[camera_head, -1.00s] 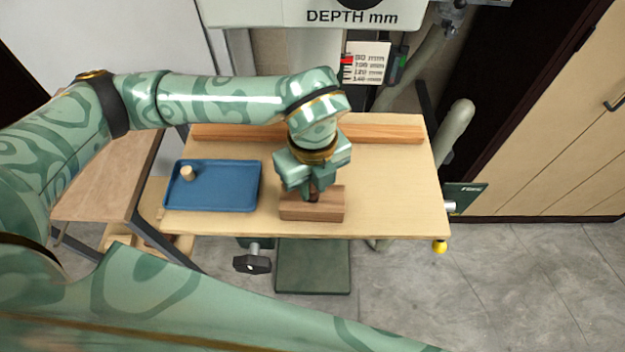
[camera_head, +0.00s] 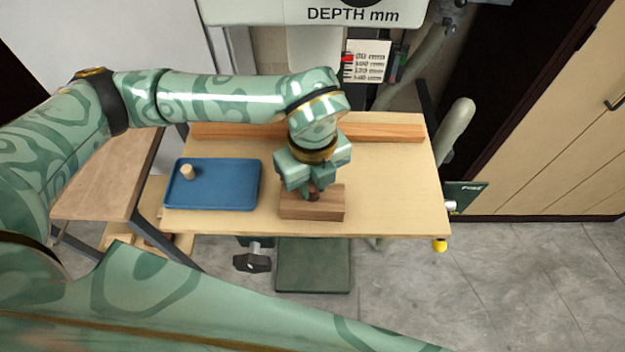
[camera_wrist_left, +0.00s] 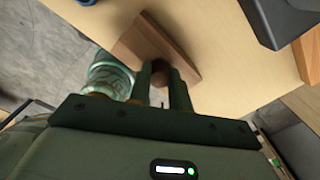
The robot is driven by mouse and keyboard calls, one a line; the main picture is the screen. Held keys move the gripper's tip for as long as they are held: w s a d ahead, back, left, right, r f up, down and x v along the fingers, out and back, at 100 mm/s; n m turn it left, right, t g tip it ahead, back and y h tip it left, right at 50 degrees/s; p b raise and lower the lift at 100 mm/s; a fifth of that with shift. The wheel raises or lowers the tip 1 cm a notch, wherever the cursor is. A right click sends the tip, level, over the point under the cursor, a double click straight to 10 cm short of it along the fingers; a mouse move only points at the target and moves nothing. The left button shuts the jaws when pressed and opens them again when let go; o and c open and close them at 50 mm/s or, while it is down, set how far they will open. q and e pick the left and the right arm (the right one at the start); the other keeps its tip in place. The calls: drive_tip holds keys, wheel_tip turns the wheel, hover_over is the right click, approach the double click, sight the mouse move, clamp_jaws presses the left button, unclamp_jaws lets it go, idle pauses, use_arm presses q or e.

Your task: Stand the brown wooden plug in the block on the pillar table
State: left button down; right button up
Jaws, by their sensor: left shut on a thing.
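My left gripper (camera_head: 313,194) points down over the wooden block (camera_head: 325,212) near the front middle of the table. It is shut on the brown wooden plug (camera_head: 314,196), which shows as a small dark piece at the block's top. In the left wrist view, the plug (camera_wrist_left: 160,77) has a round end between the two fingers (camera_wrist_left: 163,88), against the block (camera_wrist_left: 165,45). The fingers hide part of the plug, and I cannot tell how deep it sits in the block. My right gripper is not in view.
A blue tray (camera_head: 225,205) with a pale wooden peg (camera_head: 187,172) stands at the left of the pillar table (camera_head: 395,190). A wooden fence (camera_head: 385,132) runs along the back. The table right of the block is clear.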

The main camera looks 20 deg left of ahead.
use_arm(q)
drive_tip(key=shift+f, duration=0.4)
idle(0.9)
drive_tip(key=c, duration=0.8)
unclamp_jaws()
drive_tip(key=shift+r, duration=0.1)
